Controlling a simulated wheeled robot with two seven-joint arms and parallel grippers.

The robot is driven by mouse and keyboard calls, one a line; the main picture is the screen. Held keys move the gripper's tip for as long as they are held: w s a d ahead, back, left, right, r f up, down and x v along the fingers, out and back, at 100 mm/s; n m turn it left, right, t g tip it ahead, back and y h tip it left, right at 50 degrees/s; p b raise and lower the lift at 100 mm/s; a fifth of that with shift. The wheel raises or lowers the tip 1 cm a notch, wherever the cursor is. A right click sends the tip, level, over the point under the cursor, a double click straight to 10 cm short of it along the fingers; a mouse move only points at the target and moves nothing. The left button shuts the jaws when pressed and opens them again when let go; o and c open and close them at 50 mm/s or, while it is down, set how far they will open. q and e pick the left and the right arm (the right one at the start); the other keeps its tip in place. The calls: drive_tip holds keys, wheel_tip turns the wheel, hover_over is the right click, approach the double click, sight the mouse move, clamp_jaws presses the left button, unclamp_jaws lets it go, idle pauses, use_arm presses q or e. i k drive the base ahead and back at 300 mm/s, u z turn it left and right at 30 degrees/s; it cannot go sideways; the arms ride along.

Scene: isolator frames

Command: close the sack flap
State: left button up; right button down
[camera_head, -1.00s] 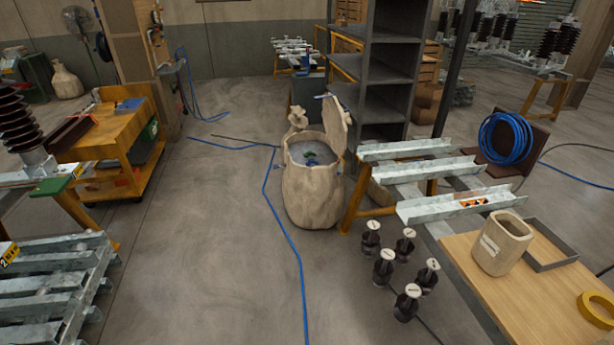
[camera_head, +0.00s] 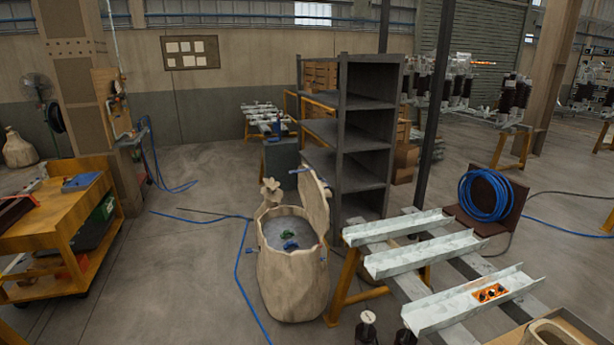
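A tan sack (camera_head: 292,278) stands upright on the floor, a little left of the picture's middle. The sack's flap (camera_head: 314,203) stands raised at the right rim. A tied, knot-like piece (camera_head: 271,192) sticks up at the left back rim. Neither of my grippers is in view.
A metal rack with channel beams (camera_head: 440,265) stands close right of the sack. Dark shelving (camera_head: 368,130) is behind it. A blue hose (camera_head: 240,280) lies on the floor to its left. An orange cart (camera_head: 60,215) stands further left. Floor between cart and sack is mostly clear.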

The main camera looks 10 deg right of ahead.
sight(313, 193)
drive_tip(key=i, duration=2.25)
drive_tip(key=z, duration=0.3)
